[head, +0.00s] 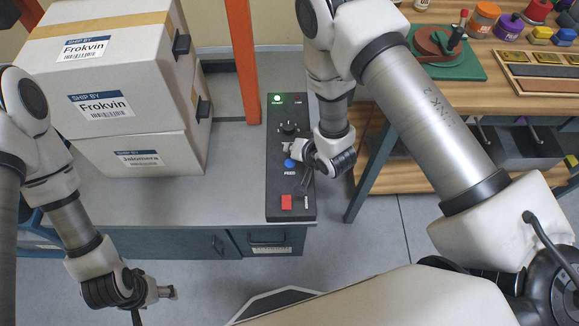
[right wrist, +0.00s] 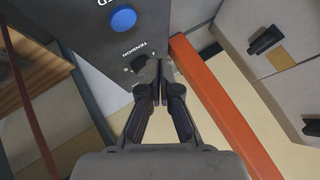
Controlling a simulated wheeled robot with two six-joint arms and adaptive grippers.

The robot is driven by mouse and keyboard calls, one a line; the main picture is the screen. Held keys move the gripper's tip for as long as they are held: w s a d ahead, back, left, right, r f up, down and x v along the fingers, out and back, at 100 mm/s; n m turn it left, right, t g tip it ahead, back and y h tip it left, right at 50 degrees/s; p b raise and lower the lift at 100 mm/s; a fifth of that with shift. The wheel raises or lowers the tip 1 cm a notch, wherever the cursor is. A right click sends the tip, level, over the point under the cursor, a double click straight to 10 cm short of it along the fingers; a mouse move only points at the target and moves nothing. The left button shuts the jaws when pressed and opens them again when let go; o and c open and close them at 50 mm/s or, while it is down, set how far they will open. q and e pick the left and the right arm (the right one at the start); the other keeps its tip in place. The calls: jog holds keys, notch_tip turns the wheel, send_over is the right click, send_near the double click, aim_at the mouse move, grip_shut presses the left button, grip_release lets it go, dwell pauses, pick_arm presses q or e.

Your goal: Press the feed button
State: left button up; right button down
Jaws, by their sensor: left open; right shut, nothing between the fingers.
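The feed button is a round blue button (head: 289,163) on a black control panel (head: 276,190) at the edge of the grey bench. It also shows in the right wrist view (right wrist: 123,19), near the top, with the end of its label beside it. My right gripper (head: 286,148) is over the panel, between the black knob (head: 289,128) and the blue button. Its shut, empty fingers (right wrist: 161,66) partly cover the knob by the TENSION label in the wrist view, apart from the blue button. My left gripper (head: 158,299) is open and empty, low in front of the bench.
An orange post (head: 243,60) stands behind the panel. Stacked white boxes (head: 130,95) fill the bench's left. A wooden shelf unit (head: 400,178) with jars stands at right.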

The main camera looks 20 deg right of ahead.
aim_at(291, 164)
notch_tip(291, 164, down, 3)
jog(key=shift+f+b, duration=0.1)
jog(key=shift+b, duration=0.7)
pick_arm(q)
jog(key=shift+f+b, duration=0.3)
jog(key=shift+f, duration=1.3)
pick_arm(e)
jog(key=shift+f, duration=0.5)
jog(key=shift+f, duration=0.1)
pick_arm(q)
jog(key=shift+f, duration=0.2)
pick_arm(e)
jog(key=shift+f, duration=0.35)
